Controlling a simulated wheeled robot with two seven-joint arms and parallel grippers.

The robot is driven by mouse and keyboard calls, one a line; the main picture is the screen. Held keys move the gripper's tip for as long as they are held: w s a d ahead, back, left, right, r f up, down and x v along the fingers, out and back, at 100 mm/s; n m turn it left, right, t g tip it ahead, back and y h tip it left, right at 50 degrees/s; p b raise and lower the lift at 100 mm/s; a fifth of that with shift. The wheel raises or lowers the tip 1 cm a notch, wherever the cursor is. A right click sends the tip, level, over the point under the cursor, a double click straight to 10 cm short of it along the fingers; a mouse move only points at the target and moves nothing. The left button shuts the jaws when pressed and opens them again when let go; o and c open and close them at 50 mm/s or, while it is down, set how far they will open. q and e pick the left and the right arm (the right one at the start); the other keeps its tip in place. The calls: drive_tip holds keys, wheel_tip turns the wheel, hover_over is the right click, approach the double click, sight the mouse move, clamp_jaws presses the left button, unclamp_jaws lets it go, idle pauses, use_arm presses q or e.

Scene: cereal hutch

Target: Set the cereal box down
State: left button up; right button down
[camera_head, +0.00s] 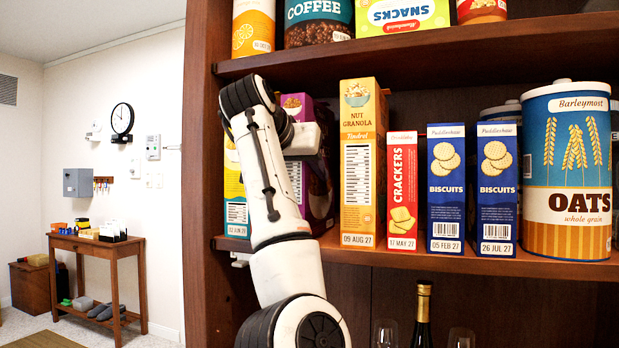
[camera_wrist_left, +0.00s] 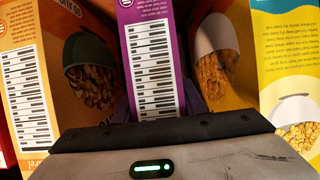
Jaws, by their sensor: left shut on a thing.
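A purple cereal box (camera_head: 293,103) stands upright on the middle shelf, between a yellow-and-teal box (camera_head: 235,188) and the orange Nut Granola box (camera_head: 358,165). My left gripper (camera_head: 304,139) reaches in front of it and is shut on it. In the left wrist view the purple box's narrow face (camera_wrist_left: 150,65), with its barcode-like panel, rises straight ahead of the palm between the fingers. The fingertips are mostly hidden. My arm hides much of the box's front and lower part, so I cannot tell whether its base touches the shelf. My right gripper is not in view.
Right of Nut Granola stand a red crackers box (camera_head: 402,190), two blue biscuit boxes (camera_head: 446,188) and a large oats canister (camera_head: 566,170). The upper shelf (camera_head: 440,52) is close overhead. A bottle (camera_head: 423,318) and glasses are below. Neighbouring boxes leave little side room.

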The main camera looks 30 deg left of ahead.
use_arm(q)
drive_tip(key=o, duration=1.3)
drive_tip(key=shift+c, duration=0.2)
drive_tip(key=b+v, duration=0.1)
drive_tip(key=v, duration=1.1)
